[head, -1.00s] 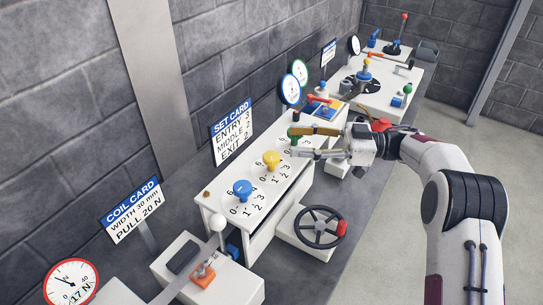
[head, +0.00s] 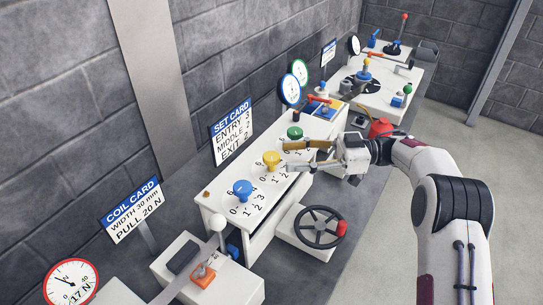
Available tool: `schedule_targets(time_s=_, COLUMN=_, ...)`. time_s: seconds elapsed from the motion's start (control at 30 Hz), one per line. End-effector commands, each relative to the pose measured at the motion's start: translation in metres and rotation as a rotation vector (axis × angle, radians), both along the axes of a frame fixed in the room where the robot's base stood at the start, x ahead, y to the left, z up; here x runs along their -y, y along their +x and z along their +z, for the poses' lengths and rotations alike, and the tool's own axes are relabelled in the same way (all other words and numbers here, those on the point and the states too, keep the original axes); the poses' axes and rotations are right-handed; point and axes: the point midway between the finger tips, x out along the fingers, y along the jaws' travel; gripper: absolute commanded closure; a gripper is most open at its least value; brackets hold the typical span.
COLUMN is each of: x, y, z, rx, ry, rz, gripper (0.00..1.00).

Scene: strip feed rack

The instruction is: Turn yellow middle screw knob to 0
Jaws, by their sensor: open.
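The yellow middle screw knob (head: 271,159) stands on the white cabinet top between the blue knob (head: 242,189) and the green knob (head: 295,134). Printed numbers ring its base; its exact setting is too small to read. My gripper (head: 287,155) is open, its two fingers pointing left toward the yellow knob. The fingertips are just right of the knob and appear apart from it. The set card (head: 232,132) behind reads ENTRY 3, MIDDLE 2, EXIT 2, though the last figures are small.
Round gauges (head: 290,89) stand behind the knobs. Open floor lies to the right.

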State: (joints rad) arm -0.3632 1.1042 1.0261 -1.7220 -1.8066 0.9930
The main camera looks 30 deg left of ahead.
Motion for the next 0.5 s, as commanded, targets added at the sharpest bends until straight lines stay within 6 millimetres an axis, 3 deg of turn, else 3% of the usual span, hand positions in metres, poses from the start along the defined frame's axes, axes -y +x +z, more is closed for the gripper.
schedule_targets(time_s=0.5, x=-0.043, y=-0.033, z=0.0, rx=-0.001, ry=0.0, rz=0.001, gripper=0.56)
